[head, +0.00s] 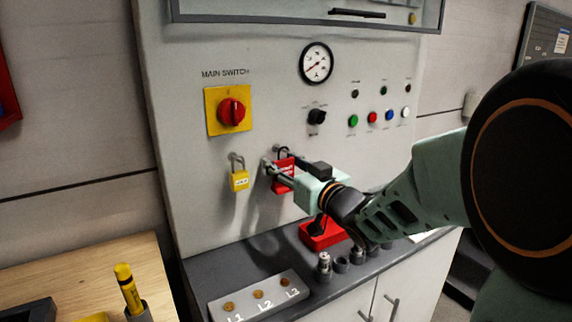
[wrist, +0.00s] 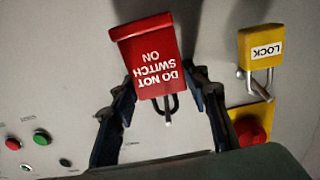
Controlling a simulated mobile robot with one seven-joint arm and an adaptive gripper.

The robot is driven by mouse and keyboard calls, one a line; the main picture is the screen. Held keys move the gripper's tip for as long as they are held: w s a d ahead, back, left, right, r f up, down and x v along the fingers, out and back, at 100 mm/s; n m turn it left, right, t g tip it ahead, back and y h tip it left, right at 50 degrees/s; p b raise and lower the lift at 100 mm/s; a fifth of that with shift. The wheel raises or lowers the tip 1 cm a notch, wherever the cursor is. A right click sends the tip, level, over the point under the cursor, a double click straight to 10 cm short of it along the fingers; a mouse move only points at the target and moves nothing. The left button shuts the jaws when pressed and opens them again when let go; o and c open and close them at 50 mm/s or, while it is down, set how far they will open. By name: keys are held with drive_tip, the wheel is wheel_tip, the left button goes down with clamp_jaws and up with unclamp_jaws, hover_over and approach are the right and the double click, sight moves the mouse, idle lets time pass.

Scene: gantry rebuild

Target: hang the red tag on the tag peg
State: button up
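The red tag (head: 284,173) hangs upright against the grey panel, with white lettering that reads "DO NOT SWITCH ON" upside down in the wrist view (wrist: 148,52). Its dark loop (wrist: 177,104) is around the tag peg (wrist: 167,117), whose end shows inside the loop. My gripper (head: 277,167) is in front of the panel at the tag. In the wrist view its two fingers (wrist: 162,80) are spread, one on each side of the tag.
A yellow padlock (head: 240,181) hangs just left of the tag. The red and yellow main switch (head: 229,111) is above it. Below are a dark ledge with a red holder (head: 322,236), several small cylinders and a grey L1-L3 block (head: 258,298). A wooden table (head: 85,275) stands at left.

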drive_tip(key=o, duration=0.3)
